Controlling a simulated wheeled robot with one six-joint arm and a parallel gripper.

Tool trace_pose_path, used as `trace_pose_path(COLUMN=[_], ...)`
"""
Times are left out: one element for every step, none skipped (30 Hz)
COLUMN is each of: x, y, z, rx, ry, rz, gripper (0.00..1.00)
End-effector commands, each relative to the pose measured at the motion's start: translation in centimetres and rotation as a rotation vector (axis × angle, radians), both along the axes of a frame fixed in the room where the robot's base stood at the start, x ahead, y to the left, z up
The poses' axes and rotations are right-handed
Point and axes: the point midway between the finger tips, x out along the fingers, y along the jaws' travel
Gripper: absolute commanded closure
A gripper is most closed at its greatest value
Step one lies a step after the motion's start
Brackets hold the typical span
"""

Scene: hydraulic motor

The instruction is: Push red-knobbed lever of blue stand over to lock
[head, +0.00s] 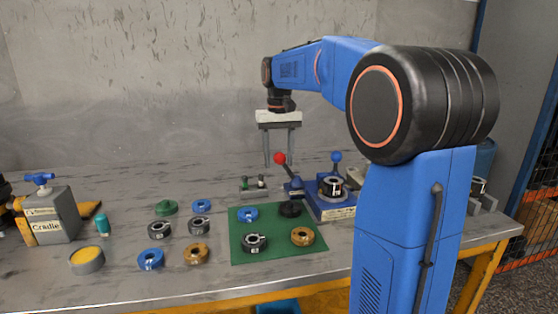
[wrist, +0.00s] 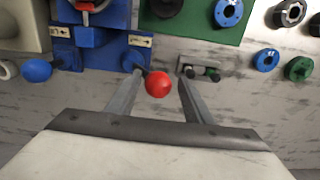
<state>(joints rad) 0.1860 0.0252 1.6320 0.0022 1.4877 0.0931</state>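The blue stand (head: 311,201) is on the table right of the green mat; it also shows at upper left in the wrist view (wrist: 95,49). Its red-knobbed lever (head: 280,158) leans left, away from the stand's middle. A blue-knobbed lever (head: 336,157) rises at the stand's back. A round dark and silver part (head: 333,187) sits on the stand. My gripper (head: 279,162) is open, pointing down, with its fingertips at about the red knob's height. In the wrist view the red knob (wrist: 158,84) appears between the fingers, nearer the left one; contact cannot be told.
A green mat (head: 240,225) carries several ring parts, with more rings to its left. A small grey holder with pegs (head: 250,190) is close left of the lever.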

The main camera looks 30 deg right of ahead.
Motion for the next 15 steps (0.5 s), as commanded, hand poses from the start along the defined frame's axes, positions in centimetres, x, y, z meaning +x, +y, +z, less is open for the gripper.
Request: trace_pose_path(x=[0.0, 0.0, 0.0, 0.0, 0.0, 0.0, 0.0, 0.0, 0.0, 0.0, 0.0, 0.0, 0.0, 0.0, 0.0], y=[0.0, 0.0, 0.0, 0.0, 0.0, 0.0, -0.1, -0.1, -0.1, -0.1, -0.1, -0.1, -0.1, -0.1, -0.1], z=[0.4, 0.6, 0.9, 1.1, 1.3, 1.6, 1.8, 1.9, 2.2, 2.4, 2.6, 2.9, 3.1, 3.3, 3.5], rx=[-0.001, -0.001, -0.001, -0.001, -0.001, -0.002, -0.002, -0.002, -0.002, -0.002, -0.002, -0.002, -0.002, -0.002, -0.003], ry=[-0.002, -0.002, -0.003, -0.004, -0.004, -0.003, -0.003, -0.003, -0.003, -0.004, -0.004, -0.004, -0.004, -0.003, -0.002], rz=[0.0, 0.0, 0.0, 0.0, 0.0, 0.0, 0.0, 0.0, 0.0, 0.0, -0.001, -0.001, -0.001, -0.001, -0.001], gripper=[0.55, 0.55, 0.55, 0.55, 0.55, 0.55, 0.55, 0.55, 0.55, 0.55, 0.55, 0.55, 0.55, 0.55, 0.55])
